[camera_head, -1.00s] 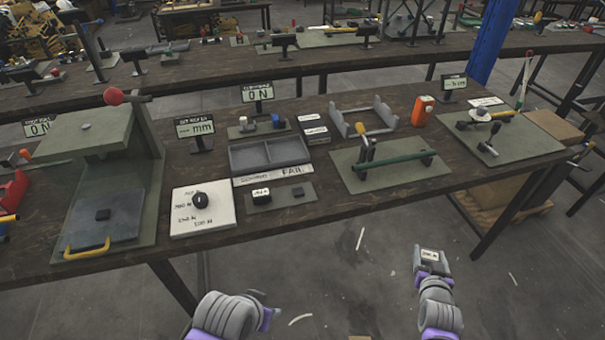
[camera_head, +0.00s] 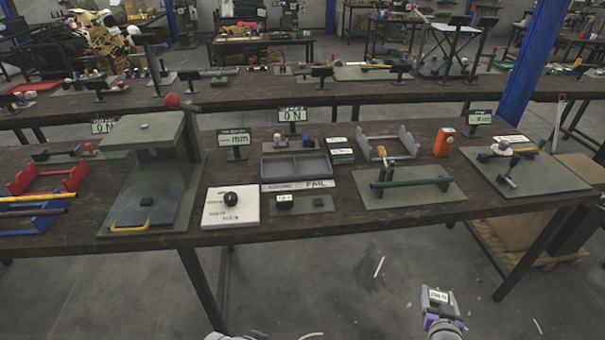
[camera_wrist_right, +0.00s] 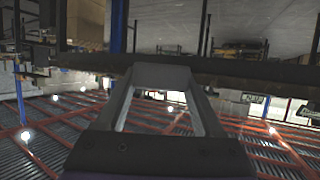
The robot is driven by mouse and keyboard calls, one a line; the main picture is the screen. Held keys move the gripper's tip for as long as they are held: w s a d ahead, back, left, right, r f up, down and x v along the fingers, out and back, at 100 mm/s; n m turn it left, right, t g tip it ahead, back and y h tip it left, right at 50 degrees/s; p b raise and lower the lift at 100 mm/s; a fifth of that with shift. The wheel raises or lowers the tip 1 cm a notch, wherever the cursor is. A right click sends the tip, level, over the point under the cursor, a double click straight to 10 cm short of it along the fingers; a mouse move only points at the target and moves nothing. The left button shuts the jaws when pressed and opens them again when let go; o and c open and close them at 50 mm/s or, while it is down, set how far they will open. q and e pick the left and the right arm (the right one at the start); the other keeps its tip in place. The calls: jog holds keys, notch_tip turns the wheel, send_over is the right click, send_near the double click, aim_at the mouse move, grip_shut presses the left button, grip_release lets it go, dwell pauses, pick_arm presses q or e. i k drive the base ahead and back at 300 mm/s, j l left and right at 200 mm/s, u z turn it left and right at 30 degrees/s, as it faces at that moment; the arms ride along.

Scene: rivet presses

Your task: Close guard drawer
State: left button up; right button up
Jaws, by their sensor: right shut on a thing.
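The green press (camera_head: 150,135) with a red knob stands on the left part of the near bench. Its flat grey drawer plate (camera_head: 165,200) reaches forward from under the head to near the bench's front edge. The wrist view shows grey fingers meeting at this block (camera_wrist_right: 162,75). My left gripper is out of view.
Right of the press are a white board with a black knob (camera_head: 230,205), a grey divided tray (camera_head: 296,167) and a green fixture (camera_head: 415,185). Red and blue racks (camera_head: 45,180) stand to its left. The floor before the bench looks open.

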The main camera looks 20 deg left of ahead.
aim_at(146, 200)
jog(key=u, duration=1.5)
